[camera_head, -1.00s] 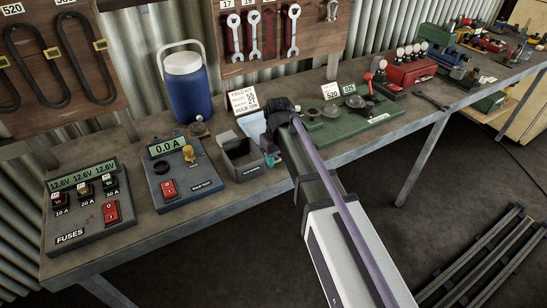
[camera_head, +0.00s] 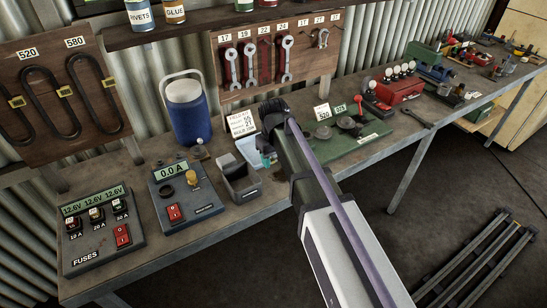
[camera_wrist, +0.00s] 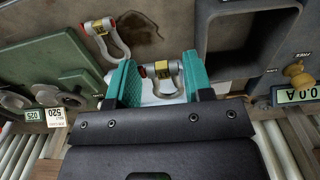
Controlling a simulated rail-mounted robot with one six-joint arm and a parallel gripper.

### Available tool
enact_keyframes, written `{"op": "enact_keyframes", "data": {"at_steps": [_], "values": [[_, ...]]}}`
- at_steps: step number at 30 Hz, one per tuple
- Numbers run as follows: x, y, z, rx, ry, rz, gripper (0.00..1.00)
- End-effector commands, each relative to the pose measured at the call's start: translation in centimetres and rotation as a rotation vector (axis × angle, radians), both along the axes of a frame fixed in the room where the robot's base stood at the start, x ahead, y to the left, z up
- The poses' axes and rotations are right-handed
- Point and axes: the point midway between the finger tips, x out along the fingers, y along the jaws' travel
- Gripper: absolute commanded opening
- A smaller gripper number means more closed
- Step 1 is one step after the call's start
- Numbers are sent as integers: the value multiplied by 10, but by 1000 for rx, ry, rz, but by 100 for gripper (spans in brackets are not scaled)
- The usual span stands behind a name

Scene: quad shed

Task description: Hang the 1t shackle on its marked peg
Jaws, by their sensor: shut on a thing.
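In the wrist view my gripper (camera_wrist: 158,84) has its green pads closed on a silver shackle (camera_wrist: 175,68). This shackle has a yellow tag and a red pin end; its tag text is too small to read. A second shackle (camera_wrist: 108,38), also yellow-tagged, lies on the bench beyond the pads. In the head view my gripper (camera_head: 266,152) is above the bench, right of the open grey bin, and the held shackle is hidden by my arm. A brown peg board (camera_head: 262,90) with numbered labels holds several wrenches. A shackle-like piece (camera_head: 323,38) hangs at its right end.
A grey bin (camera_head: 240,182) and a meter box (camera_head: 187,188) stand to the left. A green board (camera_head: 350,137) with round pieces lies to the right. A blue jug (camera_head: 188,110) and a white card (camera_head: 241,123) stand behind. A shelf with cans overhangs the peg board.

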Motion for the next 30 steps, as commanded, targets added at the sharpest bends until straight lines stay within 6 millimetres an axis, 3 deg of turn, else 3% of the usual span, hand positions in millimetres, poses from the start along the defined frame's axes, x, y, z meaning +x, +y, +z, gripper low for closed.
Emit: {"op": "enact_keyframes", "data": {"at_steps": [5, 19, 30], "values": [[0, 0, 2, 0, 0, 0, 23], [0, 0, 74, 0, 0, 0, 23], [0, 0, 72, 0, 0, 0, 23]]}}
